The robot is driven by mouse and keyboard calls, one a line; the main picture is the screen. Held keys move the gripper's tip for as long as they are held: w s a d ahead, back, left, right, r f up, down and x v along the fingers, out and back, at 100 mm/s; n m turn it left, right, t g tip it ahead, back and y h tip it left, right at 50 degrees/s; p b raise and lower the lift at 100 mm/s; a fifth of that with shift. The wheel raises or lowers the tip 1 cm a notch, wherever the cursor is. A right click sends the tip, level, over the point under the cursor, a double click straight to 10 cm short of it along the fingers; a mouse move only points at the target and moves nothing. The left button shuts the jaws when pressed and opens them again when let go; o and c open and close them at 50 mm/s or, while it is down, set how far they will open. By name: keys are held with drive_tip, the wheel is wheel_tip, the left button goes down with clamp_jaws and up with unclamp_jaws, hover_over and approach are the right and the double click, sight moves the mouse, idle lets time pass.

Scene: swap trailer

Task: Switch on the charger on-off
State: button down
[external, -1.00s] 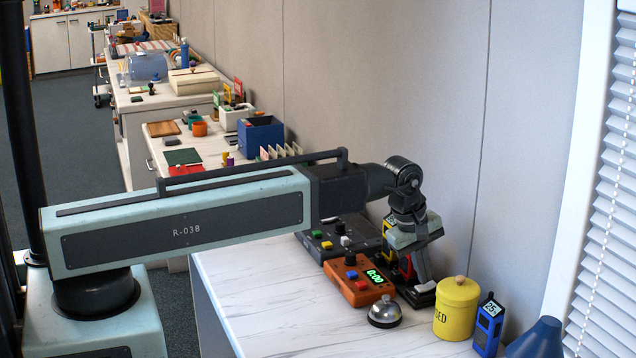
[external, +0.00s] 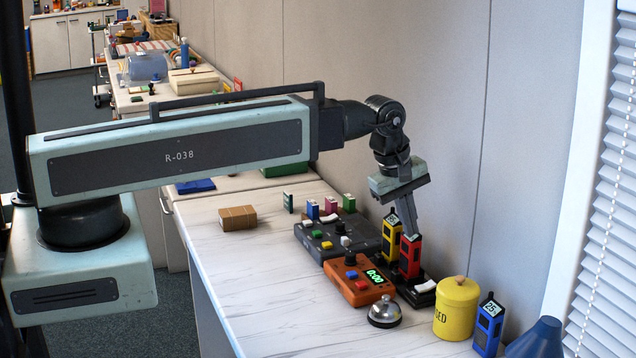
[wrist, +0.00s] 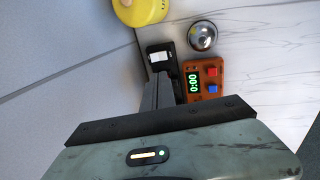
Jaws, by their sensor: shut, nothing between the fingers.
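The black charger (external: 412,296) stands on the counter by the wall. It has a white rocker switch (external: 424,286) at its near end; I cannot tell its on or off position. A red handset (external: 411,262) and a yellow handset (external: 391,238) stand upright at the charger, behind the switch. My gripper (external: 410,232) is shut and empty, pointing down just above the red handset, apart from the switch. In the wrist view the white switch (wrist: 160,58) shows beyond the shut fingers (wrist: 160,84), which hide part of the charger.
An orange timer (external: 356,282) sits left of the charger, with a silver bell (external: 384,311) in front. A yellow canister (external: 456,308) and a blue handset (external: 488,326) stand to the right. A dark button box (external: 320,236) is behind. The counter's left front is clear.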

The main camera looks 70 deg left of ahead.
sight(431, 281)
drive_tip(key=w+d+g+y, duration=0.1)
drive_tip(key=w+d, duration=0.1)
drive_tip(key=w+d+r+g+y, duration=0.1)
drive_tip(key=w+y, duration=0.1)
drive_tip(key=shift+d+p, duration=0.35)
drive_tip(key=shift+p, duration=0.05)
drive_tip(key=b+x, duration=0.8)
drive_tip(key=x, duration=0.1)
drive_tip(key=b+x, duration=0.4)
drive_tip(key=b, duration=0.1)
drive_tip(key=shift+w+d+f, duration=0.25)
drive_tip(key=shift+w, duration=0.1)
drive_tip(key=shift+w+f, duration=0.15)
